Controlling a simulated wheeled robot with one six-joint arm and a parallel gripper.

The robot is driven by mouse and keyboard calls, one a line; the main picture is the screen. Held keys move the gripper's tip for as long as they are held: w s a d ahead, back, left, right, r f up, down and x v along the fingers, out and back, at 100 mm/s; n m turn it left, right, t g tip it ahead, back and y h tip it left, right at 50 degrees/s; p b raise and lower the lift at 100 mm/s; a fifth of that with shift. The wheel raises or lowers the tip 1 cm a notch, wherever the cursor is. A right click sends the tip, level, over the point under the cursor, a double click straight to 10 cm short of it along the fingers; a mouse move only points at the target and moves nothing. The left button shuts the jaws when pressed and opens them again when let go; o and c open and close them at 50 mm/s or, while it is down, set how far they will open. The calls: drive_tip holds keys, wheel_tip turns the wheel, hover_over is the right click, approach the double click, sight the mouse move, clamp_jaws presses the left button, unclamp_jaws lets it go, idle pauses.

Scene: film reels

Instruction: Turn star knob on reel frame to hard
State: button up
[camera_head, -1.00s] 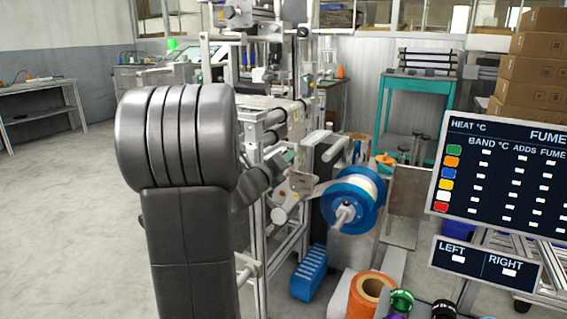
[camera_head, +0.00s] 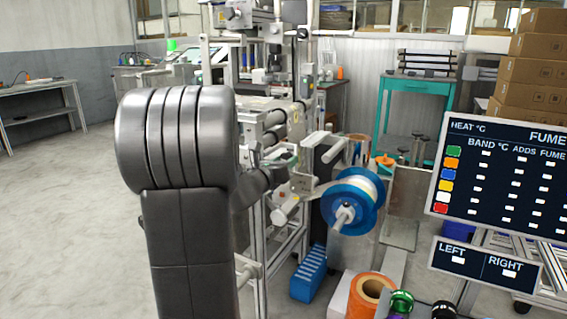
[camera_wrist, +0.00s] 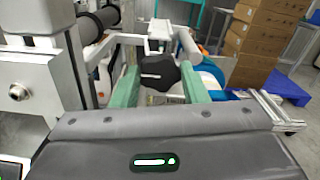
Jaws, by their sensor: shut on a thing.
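In the wrist view, the black star knob (camera_wrist: 158,72) sits between the two green fingers of my gripper (camera_wrist: 158,82). The fingers are shut on it, one on each side. The knob is on the light metal reel frame (camera_wrist: 112,42), which reaches out above and behind it. In the head view, the frame (camera_head: 308,180) stands just right of my arm, beside the blue reel (camera_head: 345,190). The knob cannot be made out clearly there. Any mark for its setting cannot be read.
An orange roll (camera_head: 371,292) and a blue slotted block (camera_head: 309,275) lie low near the reel. A dark panel with LEFT and RIGHT (camera_head: 486,262) is at the right. Cardboard boxes (camera_head: 533,60) are stacked at the back right. The floor at the left is clear.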

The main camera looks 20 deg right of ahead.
drive_tip(key=shift+f, duration=0.1)
drive_tip(key=o, duration=1)
drive_tip(key=shift+p+v, duration=1.1)
drive_tip(key=shift+v, duration=5.8)
drive_tip(key=shift+d, duration=0.1)
drive_tip(key=b+x, duration=0.2)
drive_tip(key=x, duration=1.1)
drive_tip(key=shift+w+d, duration=0.25)
